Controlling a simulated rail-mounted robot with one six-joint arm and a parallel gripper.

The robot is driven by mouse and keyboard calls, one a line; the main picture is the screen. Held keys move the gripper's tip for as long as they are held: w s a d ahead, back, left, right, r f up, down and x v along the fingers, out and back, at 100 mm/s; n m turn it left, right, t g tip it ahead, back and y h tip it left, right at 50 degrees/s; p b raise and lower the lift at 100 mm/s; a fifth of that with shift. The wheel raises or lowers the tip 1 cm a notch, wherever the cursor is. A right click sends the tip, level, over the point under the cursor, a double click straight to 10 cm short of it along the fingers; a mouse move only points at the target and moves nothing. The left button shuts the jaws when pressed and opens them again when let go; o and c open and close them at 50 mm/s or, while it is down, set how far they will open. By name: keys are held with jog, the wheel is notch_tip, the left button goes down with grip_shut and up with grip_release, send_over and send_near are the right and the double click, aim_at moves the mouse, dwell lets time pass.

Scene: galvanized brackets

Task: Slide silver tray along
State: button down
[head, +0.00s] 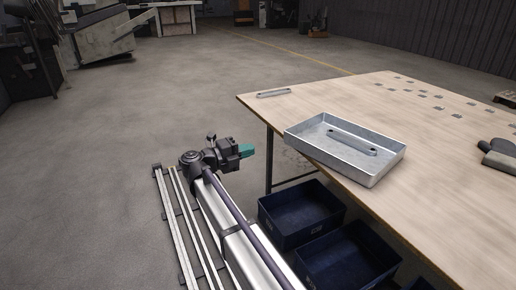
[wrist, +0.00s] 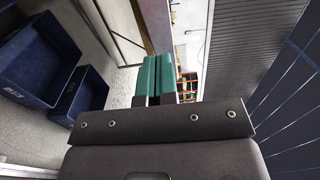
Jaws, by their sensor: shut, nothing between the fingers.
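The silver tray (head: 382,168) sits near the left edge of the wooden table (head: 440,180) in the head view. It is a shallow rectangular metal tray, and one grey bracket (head: 352,141) lies inside it. My gripper (head: 248,150) has green fingers and is left of the tray, off the table's edge and apart from it. In the wrist view the green fingers (wrist: 155,78) are together with nothing between them. The tray does not show clearly in the wrist view.
Another bracket (head: 273,93) lies at the table's far left corner. Several small metal pieces (head: 438,108) are spread at the back. A dark tool (head: 499,155) lies at the right. Blue bins (head: 290,243) stand below the table edge.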

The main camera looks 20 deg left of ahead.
jog(key=s+d, duration=0.3)
jog(key=d, duration=0.7)
jog(key=n+t+y, duration=0.2)
jog(key=y, duration=0.1)
send_near(339, 163)
jog(key=s+d, duration=0.2)
jog(key=s, duration=0.5)
jog(key=x, duration=0.9)
jog(key=shift+d, duration=0.1)
jog(key=w, duration=0.3)
jog(key=shift+w+a, duration=0.3)
jog(key=shift+w, duration=0.4)
jog(key=w, duration=0.1)
jog(key=w+a, duration=0.1)
jog(key=w, duration=0.1)
jog(key=shift+w, duration=0.25)
jog(key=shift+s, duration=0.15)
